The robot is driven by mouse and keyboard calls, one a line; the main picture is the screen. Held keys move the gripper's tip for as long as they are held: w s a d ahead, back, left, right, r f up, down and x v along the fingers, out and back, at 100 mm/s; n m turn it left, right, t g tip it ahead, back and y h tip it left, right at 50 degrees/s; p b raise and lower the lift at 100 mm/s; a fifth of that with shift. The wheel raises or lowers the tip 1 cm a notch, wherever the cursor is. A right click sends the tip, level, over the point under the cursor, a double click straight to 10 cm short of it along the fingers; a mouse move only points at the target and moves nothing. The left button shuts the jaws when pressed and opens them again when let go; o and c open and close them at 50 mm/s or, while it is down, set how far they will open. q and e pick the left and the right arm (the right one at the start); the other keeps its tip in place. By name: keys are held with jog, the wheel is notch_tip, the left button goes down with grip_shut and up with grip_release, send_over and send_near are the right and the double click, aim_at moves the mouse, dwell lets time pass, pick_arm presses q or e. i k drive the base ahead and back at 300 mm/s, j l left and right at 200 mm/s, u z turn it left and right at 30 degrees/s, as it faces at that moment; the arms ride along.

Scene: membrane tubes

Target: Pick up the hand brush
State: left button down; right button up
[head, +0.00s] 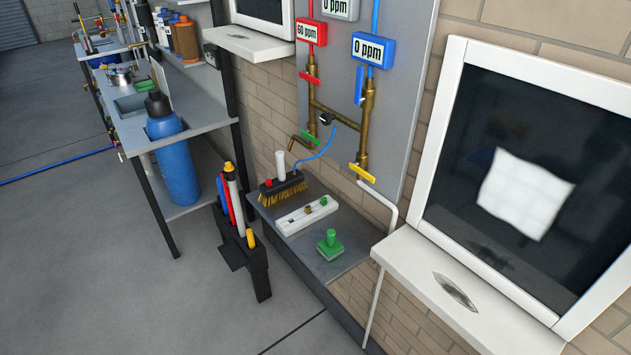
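The hand brush (284,190) has a dark block, yellow-brown bristles and an upright white handle. It stands at the back left of a small grey shelf (345,262) below the brass pipes, against the brick wall. The bristles face the front of the shelf. Neither of my grippers shows in the head view.
On the shelf, a white bar with small fittings (306,216) lies in front of the brush, and a green knobbed block (330,245) stands nearer. A black holder with coloured tubes (243,255) stands at the shelf's left. A white ledge (470,295) juts out at right.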

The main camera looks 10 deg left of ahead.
aim_at(285, 184)
jog(key=i+j+z, duration=0.4)
jog(key=j, duration=0.25)
jog(key=j+z, duration=0.2)
jog(key=i+j+z, duration=0.2)
jog(key=j, duration=0.3)
jog(key=k, duration=0.1)
